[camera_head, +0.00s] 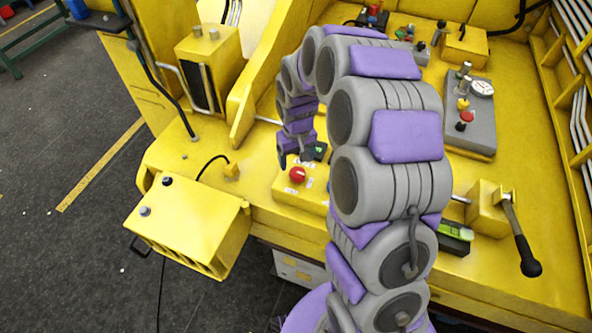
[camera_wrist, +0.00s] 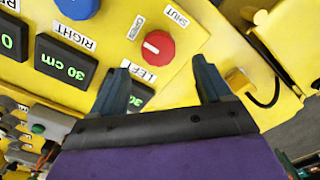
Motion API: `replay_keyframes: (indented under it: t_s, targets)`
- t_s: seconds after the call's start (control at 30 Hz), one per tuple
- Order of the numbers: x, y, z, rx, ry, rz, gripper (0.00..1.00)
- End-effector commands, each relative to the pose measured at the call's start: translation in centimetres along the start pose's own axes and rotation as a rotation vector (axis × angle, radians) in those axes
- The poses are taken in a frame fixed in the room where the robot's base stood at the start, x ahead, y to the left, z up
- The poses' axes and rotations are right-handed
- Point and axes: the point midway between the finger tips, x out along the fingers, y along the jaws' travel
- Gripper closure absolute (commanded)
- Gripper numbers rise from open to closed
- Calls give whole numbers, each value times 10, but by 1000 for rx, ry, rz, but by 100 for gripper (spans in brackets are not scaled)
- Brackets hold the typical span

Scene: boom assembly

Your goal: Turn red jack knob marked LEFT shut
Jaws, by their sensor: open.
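The red knob (camera_wrist: 160,44) sits on a yellow panel in the wrist view, with a LEFT label (camera_wrist: 138,72) beside it. An OPEN label (camera_wrist: 137,27) and a SHUT label (camera_wrist: 177,16) stand at its upper side. Its short white mark is on the side nearer OPEN. My gripper (camera_wrist: 161,66) is open and empty, its two dark fingers apart, one to each side below the knob in the picture. In the head view the red knob (camera_head: 297,174) is just below my gripper (camera_head: 293,161). I see no contact.
A blue knob (camera_wrist: 77,7) and a "30 cm" display (camera_wrist: 66,60) marked RIGHT are left of the red knob. Another display (camera_wrist: 141,96) is partly hidden by a finger. A yellow block with a black cable (camera_wrist: 240,82) is at the right. A black-handled lever (camera_head: 518,235) stands far right.

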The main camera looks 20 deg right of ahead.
Motion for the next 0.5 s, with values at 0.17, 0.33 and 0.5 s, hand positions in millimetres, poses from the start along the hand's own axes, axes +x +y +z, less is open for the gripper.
replay_keyframes:
  t_s: [0.17, 0.33, 0.5]
  targets:
    - [35, 0, 2, 0, -7, 0, 22]
    - [53, -1, 2, 0, -7, 2, 22]
    - [61, -1, 2, 0, -5, 1, 22]
